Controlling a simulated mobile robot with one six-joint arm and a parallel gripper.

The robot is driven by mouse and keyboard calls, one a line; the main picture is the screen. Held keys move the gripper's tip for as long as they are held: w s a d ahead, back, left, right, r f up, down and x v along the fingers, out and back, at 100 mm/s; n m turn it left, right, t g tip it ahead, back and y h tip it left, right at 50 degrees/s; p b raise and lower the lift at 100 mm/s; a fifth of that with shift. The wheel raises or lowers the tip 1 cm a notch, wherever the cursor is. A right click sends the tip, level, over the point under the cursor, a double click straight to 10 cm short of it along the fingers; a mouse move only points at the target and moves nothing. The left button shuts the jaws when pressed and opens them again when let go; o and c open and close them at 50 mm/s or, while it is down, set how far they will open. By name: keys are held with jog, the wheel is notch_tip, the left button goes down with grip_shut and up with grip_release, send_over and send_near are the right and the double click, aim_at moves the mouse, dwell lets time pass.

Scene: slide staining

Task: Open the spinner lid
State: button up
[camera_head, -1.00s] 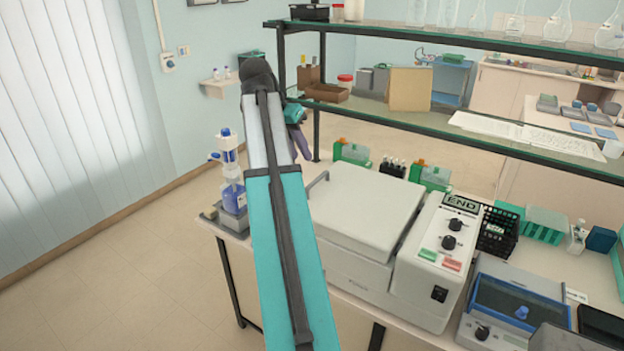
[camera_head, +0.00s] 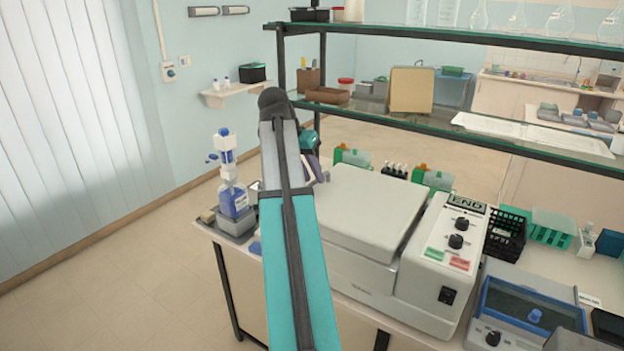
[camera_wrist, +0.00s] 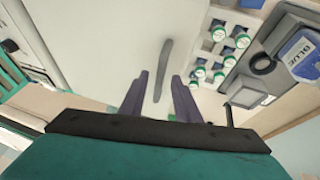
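The spinner is a white box (camera_head: 352,282) on the bench in the head view. Its flat lid (camera_head: 372,207) lies shut. The lid also fills much of the wrist view (camera_wrist: 105,40). A grey bar handle (camera_wrist: 162,70) shows in the wrist view. My gripper (camera_wrist: 160,80) is open, with one purple-grey finger on each side of the handle's line and clear gaps to it. I cannot tell how far the fingertips reach down around the handle. In the head view my gripper (camera_head: 316,168) is at the lid's left edge, partly hidden by my arm, and the handle is hidden.
The spinner's control panel (camera_head: 447,242) reads END. A blue-liquid dispenser bottle (camera_head: 234,200) stands left of my arm. Green racks (camera_head: 352,156) stand behind the spinner. A glass shelf (camera_head: 440,130) hangs above. Several green-capped vials (camera_wrist: 222,60) are near the gripper's right.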

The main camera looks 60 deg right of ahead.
jog(key=shift+d+f, duration=0.1)
jog(key=shift+f, duration=0.05)
grip_shut()
dwell(0.4)
